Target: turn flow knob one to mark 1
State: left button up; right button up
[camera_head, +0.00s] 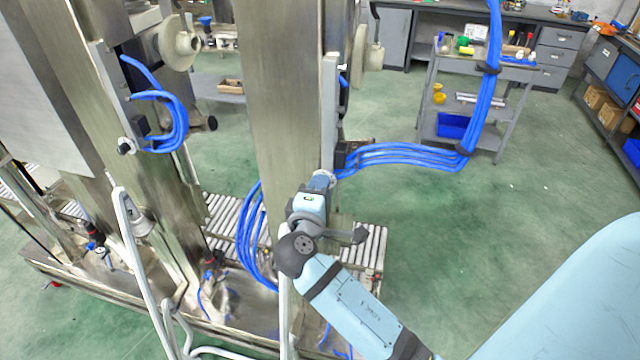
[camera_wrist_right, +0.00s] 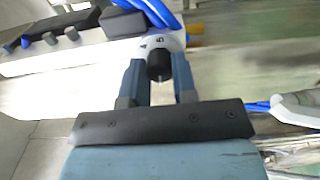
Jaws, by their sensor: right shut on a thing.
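A black flow knob (camera_wrist_right: 159,66) with a white pointer line sits in front of a round white dial (camera_wrist_right: 160,42) in the right wrist view. The dial carries small dark markings, too blurred to read surely. My right gripper (camera_wrist_right: 158,72) is shut on this knob, one blue-grey finger on each side. In the head view the dial (camera_head: 322,177) shows at the lower end of a pale rail on the middle column, and my right gripper (camera_head: 318,187) is against it, hiding the knob. A second black knob (camera_head: 126,146) is on the left column. My left gripper is not in view.
Blue hoses (camera_head: 410,155) run right from a black block just above the gripped knob, and more hoses (camera_head: 250,235) hang to its left. A roller conveyor (camera_head: 368,245) lies below. A grey cart (camera_head: 480,90) stands behind. The green floor to the right is clear.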

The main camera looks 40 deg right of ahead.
jog(key=shift+r+n, duration=0.1)
jog(key=shift+n, duration=1.5)
jog(key=o, duration=0.9)
jog(key=shift+o, duration=0.2)
